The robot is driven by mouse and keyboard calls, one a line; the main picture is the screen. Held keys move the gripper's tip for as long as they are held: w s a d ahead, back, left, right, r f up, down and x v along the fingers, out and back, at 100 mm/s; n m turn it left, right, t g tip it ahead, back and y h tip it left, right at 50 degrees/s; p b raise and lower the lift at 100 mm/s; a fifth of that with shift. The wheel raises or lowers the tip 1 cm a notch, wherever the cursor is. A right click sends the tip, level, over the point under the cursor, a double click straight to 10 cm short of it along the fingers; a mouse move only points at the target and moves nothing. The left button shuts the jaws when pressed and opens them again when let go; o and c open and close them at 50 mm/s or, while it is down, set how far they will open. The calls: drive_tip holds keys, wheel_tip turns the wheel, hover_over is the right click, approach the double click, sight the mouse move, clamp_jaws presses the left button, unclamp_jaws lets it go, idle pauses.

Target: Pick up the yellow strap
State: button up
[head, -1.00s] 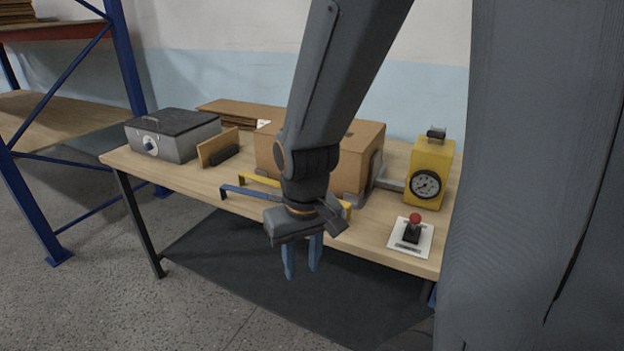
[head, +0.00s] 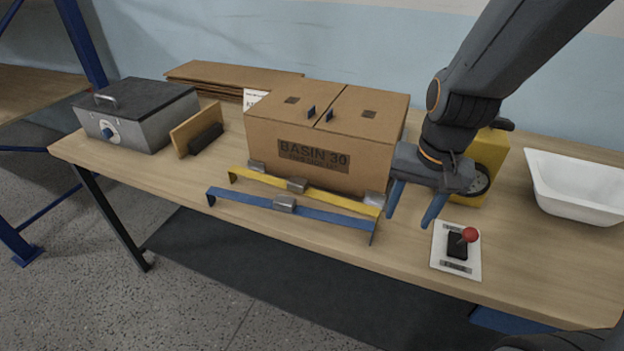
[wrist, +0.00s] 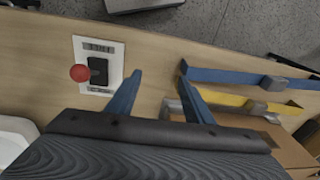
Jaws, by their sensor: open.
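The yellow strap (head: 328,194) lies along the front of the cardboard box on the table, with metal pieces on it. A blue strap (head: 255,203) runs in front of it, closer to the table's front edge. In the wrist view the yellow strap (wrist: 226,98) shows at the right, with the blue strap (wrist: 225,77) above it. My gripper (head: 411,217) is open and empty, above the table to the right of the straps' right ends. In the wrist view my gripper (wrist: 160,97) has its two blue fingers apart, with bare wood between them.
The box (head: 340,125) marked BASIN 30 stands behind the straps. A red-knobbed lever (head: 459,244) on a white plate lies right of my gripper. A yellow gauge unit (head: 490,155) stands behind my gripper, and a white basin (head: 575,185) is at the far right. A grey case (head: 135,115) is left.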

sight(299, 181)
drive_tip(key=w+a+m, duration=0.3)
drive_tip(key=w+a+r+m+y, duration=0.1)
drive_tip(key=w+a+m, duration=0.2)
drive_tip(key=a+m, duration=0.1)
drive_tip(key=w+a+m+y, duration=0.1)
drive_tip(key=w+a+m, duration=0.2)
drive_tip(key=a+m, duration=0.1)
drive_tip(key=shift+r, duration=0.25)
drive_tip(key=w+a+r+m+y, duration=0.15)
drive_tip(key=w+a+m, duration=0.25)
drive_tip(key=a+m, duration=0.45)
drive_tip(key=shift+n, duration=0.25)
drive_tip(key=p+x, duration=0.1)
drive_tip(key=x, duration=0.7)
drive_tip(key=shift+w+a, duration=0.15)
drive_tip(key=shift+a, duration=0.1)
clamp_jaws()
